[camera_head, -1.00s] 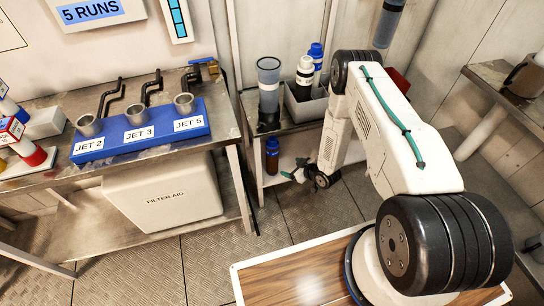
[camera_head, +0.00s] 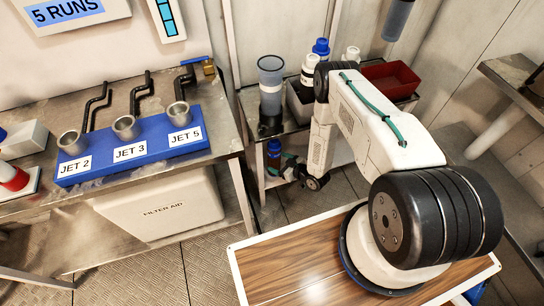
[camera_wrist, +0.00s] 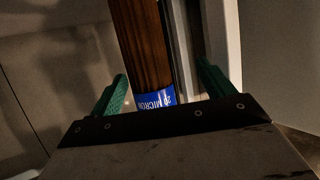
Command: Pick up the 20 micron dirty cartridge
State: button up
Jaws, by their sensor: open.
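The 20 micron dirty cartridge (camera_wrist: 143,50) shows in the wrist view as a brown ribbed cylinder with a blue end band lettered "20 MICRON". My gripper (camera_wrist: 162,72) is open, with one green finger on each side of it in the picture. I see gaps on both sides and no contact; the cartridge's far end is out of view. In the head view my gripper (camera_head: 290,164) is low by the rear table's lower shelf. A blue-topped brown cylinder (camera_head: 273,157) stands beside it there; I cannot tell for sure that it is the same cartridge.
The rear table (camera_head: 245,103) above the gripper carries a grey cylinder (camera_head: 271,85), capped bottles and a red bin (camera_head: 390,79). A table leg (camera_head: 260,180) stands left of the gripper. A pale upright post (camera_wrist: 224,50) is close to the right finger.

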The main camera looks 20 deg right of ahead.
jog(key=w, duration=0.1)
jog(key=w+f, duration=0.1)
jog(key=w, duration=0.1)
jog(key=w+f, duration=0.1)
jog(key=w, duration=0.1)
jog(key=shift+w+a, duration=0.1)
jog(key=shift+a, duration=0.3)
jog(key=c, duration=1.3)
